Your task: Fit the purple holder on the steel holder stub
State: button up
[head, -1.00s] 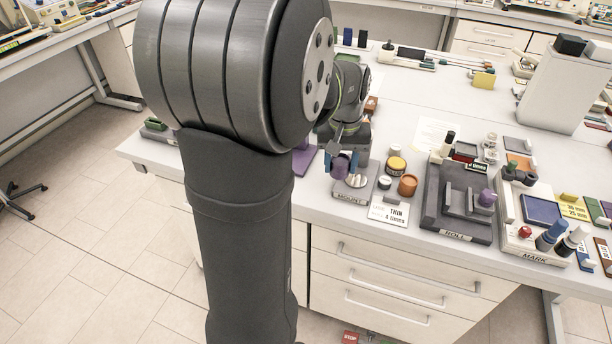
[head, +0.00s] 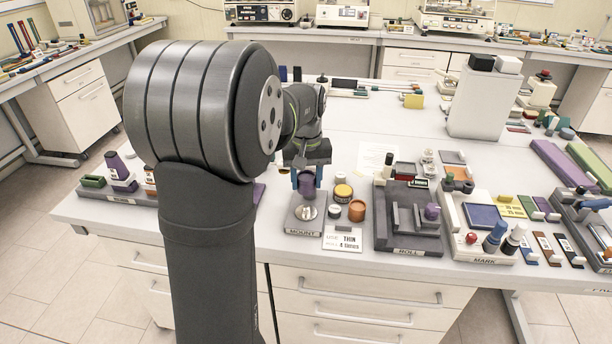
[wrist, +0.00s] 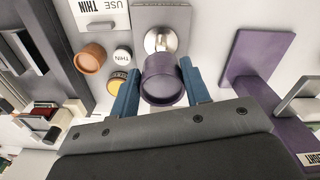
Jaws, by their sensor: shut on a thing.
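My gripper (head: 306,178) is shut on the purple holder (head: 307,187), a short round cup-like piece. In the wrist view the holder (wrist: 163,82) sits between my two blue fingers (wrist: 160,68). The steel holder stub (head: 307,212) is a shiny round piece on the grey MOUNT plate (head: 292,225). In the wrist view the stub (wrist: 160,40) shows just beyond the holder, in line with it and partly covered by it. The holder looks behind or above the stub in the head view. I cannot tell whether they touch.
A yellow-topped jar (head: 342,192), a small white-topped piece (head: 334,211) and an orange cup (head: 357,210) stand right of the plate. A THIN card (head: 342,239) lies in front of them. The grey ROLL fixture (head: 405,241) is farther right.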

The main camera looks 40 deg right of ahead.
send_over(306, 209)
jog(key=shift+f, duration=2.35)
jog(key=shift+f, duration=1.6)
jog(key=o, duration=1.1)
notch_tip(306, 209, up, 17)
jog(key=shift+s+r, duration=0.1)
jog(key=shift+r, duration=0.05)
notch_tip(306, 209, down, 17)
jog(key=shift+f, duration=0.15)
